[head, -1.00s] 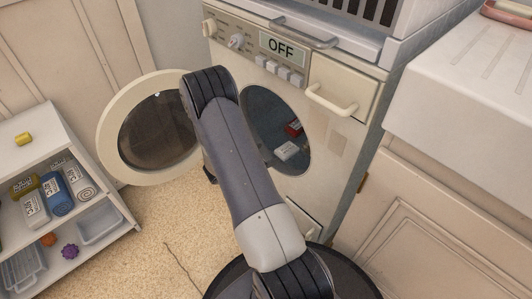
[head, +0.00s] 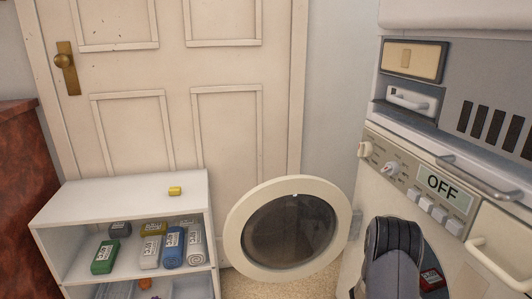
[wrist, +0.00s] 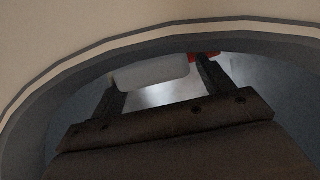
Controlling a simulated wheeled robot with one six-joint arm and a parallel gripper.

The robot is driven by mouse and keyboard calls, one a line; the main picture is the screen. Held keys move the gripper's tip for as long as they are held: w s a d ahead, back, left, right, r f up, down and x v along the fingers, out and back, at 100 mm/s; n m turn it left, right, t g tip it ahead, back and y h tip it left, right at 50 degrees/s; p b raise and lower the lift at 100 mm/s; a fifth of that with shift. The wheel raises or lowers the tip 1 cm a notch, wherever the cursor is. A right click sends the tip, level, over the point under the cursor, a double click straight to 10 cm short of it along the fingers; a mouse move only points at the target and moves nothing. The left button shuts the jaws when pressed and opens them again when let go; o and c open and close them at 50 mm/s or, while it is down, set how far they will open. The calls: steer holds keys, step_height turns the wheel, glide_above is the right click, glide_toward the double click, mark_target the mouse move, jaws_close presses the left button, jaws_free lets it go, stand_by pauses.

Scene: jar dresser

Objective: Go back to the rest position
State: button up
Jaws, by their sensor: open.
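My gripper (wrist: 158,75) is open in the wrist view, with its two dark fingers inside the round opening of the washing machine. A white item (wrist: 150,73) lies at the fingertips; I cannot tell whether the fingers touch it. A red item (wrist: 204,56) shows by the right finger. In the head view my arm reaches down at the lower right, and the gripper is out of view. The red item also shows in the drum opening there (head: 432,278).
The round washer door (head: 234,232) stands open left of the machine (head: 376,190), whose display reads OFF. A white shelf (head: 110,200) holds several rolled or bottled items, with a yellow piece (head: 175,191) on top. A panelled door (head: 180,75) is behind.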

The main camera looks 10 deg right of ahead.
steer(key=shift+r+p, duration=0.45)
